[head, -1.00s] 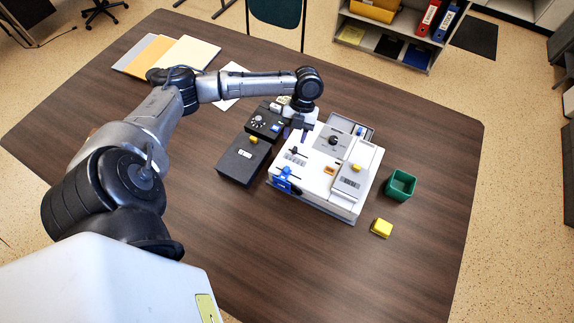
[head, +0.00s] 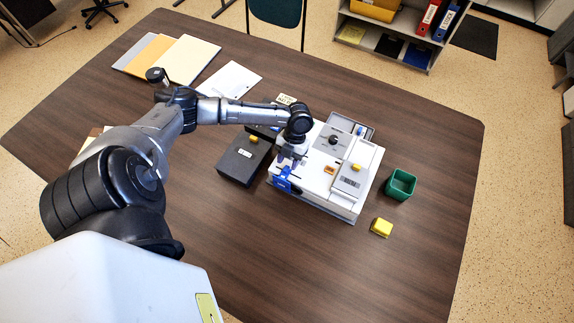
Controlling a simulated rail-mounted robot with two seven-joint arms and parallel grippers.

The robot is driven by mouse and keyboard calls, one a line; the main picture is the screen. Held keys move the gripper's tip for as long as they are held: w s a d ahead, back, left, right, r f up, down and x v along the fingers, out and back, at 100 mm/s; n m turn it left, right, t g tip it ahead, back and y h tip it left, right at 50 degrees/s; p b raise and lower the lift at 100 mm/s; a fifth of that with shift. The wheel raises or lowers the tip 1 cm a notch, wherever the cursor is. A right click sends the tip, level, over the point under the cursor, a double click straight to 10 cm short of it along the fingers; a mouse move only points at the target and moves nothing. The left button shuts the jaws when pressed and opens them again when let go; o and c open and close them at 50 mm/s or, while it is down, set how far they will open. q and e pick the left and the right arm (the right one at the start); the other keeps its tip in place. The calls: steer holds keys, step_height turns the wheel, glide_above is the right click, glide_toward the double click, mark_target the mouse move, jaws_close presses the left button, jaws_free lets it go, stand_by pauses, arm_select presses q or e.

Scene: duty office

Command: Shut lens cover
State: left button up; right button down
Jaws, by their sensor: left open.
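A white device (head: 317,199) stands on the brown table, with a grey panel bearing a black knob (head: 334,140) and a grey hinged-looking plate (head: 349,181) with a yellow tab. Which part is the lens cover I cannot tell for sure. A blue part (head: 283,180) sits at the device's front left corner. My left gripper (head: 287,165) is open, pointing down over the device's left side, close to the blue part. Whether it touches anything is not clear. My arm hides the device's back left part. My right gripper is out of view.
A black box (head: 240,163) with a yellow tab stands left of the device. A green open container (head: 400,185) and a yellow block (head: 381,228) are at its right. Papers (head: 232,80) and folders (head: 187,60) lie at the back left. The front of the table is clear.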

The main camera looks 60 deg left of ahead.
mark_target(285, 178)
arm_select(q)
steer(key=shift+x, duration=1.45)
jaws_close()
